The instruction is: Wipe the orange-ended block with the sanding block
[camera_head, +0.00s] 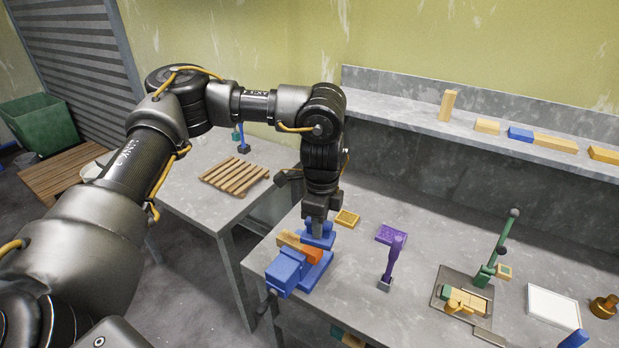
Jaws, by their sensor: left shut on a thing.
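The orange-ended block (313,255) lies in a blue vise (286,272) near the left end of the workbench. Its wooden part points left and its orange end points right. My left gripper (319,221) comes down from above, just over the far side of the vise and the block. It is shut on a small greyish piece, which I take to be the sanding block; fingers and vise largely hide it. I cannot tell whether this piece touches the orange-ended block. My right gripper is not in view.
A purple tool (394,257) stands right of the vise, before a purple tray (391,234). A yellow tray (347,218) lies behind the vise. A green lever press (493,258) stands further right. A shelf (405,102) with blocks runs along the wall.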

